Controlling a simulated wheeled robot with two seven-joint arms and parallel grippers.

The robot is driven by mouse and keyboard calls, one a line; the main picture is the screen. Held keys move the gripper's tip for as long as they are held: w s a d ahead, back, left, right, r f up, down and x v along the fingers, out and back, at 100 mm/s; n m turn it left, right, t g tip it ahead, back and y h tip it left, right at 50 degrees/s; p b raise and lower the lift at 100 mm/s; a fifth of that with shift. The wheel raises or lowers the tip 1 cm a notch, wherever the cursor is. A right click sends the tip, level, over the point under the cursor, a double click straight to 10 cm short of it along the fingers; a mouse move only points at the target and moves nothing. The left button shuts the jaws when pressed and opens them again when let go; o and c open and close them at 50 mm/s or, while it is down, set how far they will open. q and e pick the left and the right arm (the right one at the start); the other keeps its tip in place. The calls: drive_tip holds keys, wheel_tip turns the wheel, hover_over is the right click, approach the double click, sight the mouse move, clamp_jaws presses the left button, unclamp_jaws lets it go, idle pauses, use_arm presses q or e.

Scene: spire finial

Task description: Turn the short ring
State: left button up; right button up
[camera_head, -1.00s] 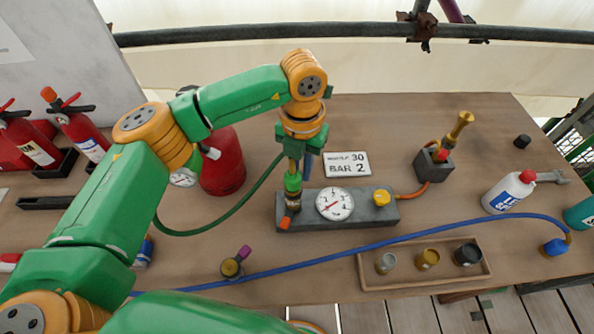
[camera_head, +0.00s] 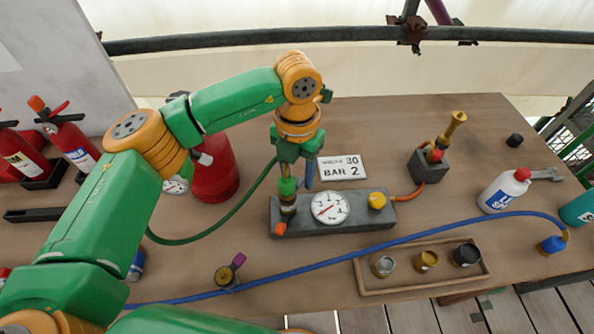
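A grey block (camera_head: 350,214) on the table carries a white round gauge (camera_head: 330,207), a yellow knob (camera_head: 377,200) and, at its left end, an upright fitting. The fitting has a green ring or collar (camera_head: 287,188) near its top, a dark lower part and an orange tip (camera_head: 280,229). I cannot tell which part is the short ring. My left gripper (camera_head: 298,172) points down over the fitting, its fingers at or just above the green collar. Whether they touch or grip it is hidden. My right gripper is not in view.
A green hose (camera_head: 215,232) curves left of the block and a blue hose (camera_head: 400,240) crosses in front. A tray (camera_head: 375,290) holds three small cups. A red cylinder (camera_head: 217,170) stands behind my arm. A brass fitting on a block (camera_head: 430,165) and a white bottle (camera_head: 503,193) are right.

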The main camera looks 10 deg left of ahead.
sight(297, 180)
use_arm(q)
wheel_tip(297, 180, up, 7)
drive_tip(key=shift+r+b, duration=0.1)
drive_tip(key=shift+b, duration=0.6)
